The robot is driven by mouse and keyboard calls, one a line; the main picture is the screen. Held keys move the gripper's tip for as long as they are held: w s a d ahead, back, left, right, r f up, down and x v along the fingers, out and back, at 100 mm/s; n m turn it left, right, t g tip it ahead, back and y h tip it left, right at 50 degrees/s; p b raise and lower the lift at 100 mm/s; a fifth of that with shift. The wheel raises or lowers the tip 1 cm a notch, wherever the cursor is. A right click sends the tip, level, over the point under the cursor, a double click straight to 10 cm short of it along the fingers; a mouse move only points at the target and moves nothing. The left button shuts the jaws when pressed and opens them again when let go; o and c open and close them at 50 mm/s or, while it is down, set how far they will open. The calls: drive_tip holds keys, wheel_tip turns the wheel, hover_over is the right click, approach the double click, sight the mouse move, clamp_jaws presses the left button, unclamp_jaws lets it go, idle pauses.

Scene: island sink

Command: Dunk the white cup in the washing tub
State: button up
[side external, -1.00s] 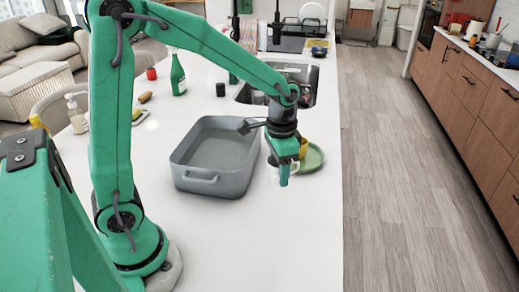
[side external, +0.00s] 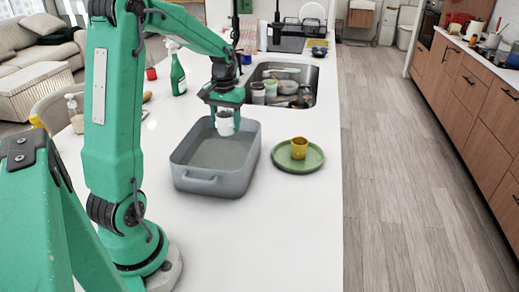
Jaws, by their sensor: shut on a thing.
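The white cup (side external: 225,124) is in my gripper (side external: 222,112), which is shut on it. The cup looks upright. It hangs over the far part of the grey washing tub (side external: 198,180), with its lower part in front of the tub's far inner wall. I cannot tell exactly how low it is relative to the water. The tub stands on the white counter and holds greyish water. My gripper's fingers point down and partly hide the cup's upper part.
The sink (side external: 307,72) with several dishes is behind. A green spray bottle (side external: 177,75) stands at the back left. The counter's front (side external: 280,240) is clear.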

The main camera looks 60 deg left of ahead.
drive_tip(key=a, duration=0.1)
drive_tip(key=s+a+n, duration=0.1)
drive_tip(key=a, duration=0.1)
drive_tip(key=shift+s+a+r, duration=0.1)
drive_tip(key=shift+s+a, duration=0.05)
drive_tip(key=shift+s, duration=0.1)
drive_tip(key=shift+f, duration=6.65)
drive_tip(key=shift+r, duration=0.1)
wheel_tip(320, 180, up, 13)
